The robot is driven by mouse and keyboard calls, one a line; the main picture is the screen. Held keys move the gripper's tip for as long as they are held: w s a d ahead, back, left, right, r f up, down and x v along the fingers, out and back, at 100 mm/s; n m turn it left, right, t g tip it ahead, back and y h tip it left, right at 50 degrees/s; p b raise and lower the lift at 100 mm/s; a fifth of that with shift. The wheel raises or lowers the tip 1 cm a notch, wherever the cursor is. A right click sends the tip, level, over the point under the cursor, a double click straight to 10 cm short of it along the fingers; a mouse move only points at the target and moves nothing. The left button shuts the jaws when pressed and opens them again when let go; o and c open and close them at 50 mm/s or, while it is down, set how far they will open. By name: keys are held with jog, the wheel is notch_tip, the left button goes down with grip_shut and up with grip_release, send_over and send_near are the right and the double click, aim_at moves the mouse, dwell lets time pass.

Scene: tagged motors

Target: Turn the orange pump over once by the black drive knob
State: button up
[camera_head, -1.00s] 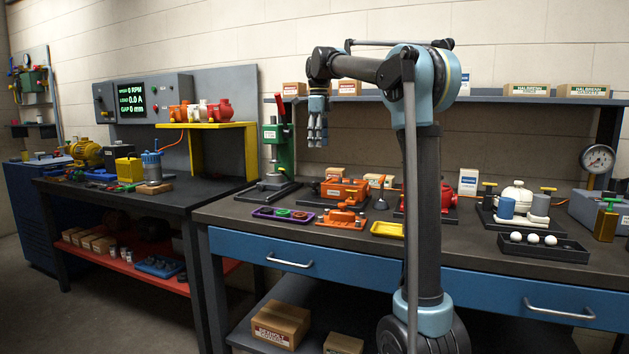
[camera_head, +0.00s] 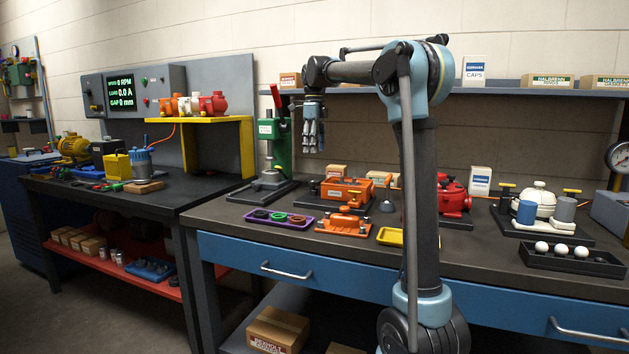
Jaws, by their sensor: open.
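An orange pump body (camera_head: 345,193) sits on a dark base plate on the right bench, left of my arm. A lower orange piece with a raised part (camera_head: 343,221) lies in front of it. I cannot make out the black drive knob clearly at this size. My gripper (camera_head: 313,145) hangs open and empty with its fingers pointing down. In the picture it is above and left of the orange pump body, clear of it.
A green press with a red lever (camera_head: 270,150) stands left of the pump. A purple tray of rings (camera_head: 279,228) and a yellow tray (camera_head: 389,237) lie near the front edge. My arm partly hides a red pump (camera_head: 453,197). A back shelf (camera_head: 510,90) carries boxes.

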aim_at(314, 180)
notch_tip(314, 180, down, 12)
jog(key=shift+s+f, duration=0.1)
dwell(0.4)
jog(key=shift+c, duration=0.5)
jog(key=c, duration=1)
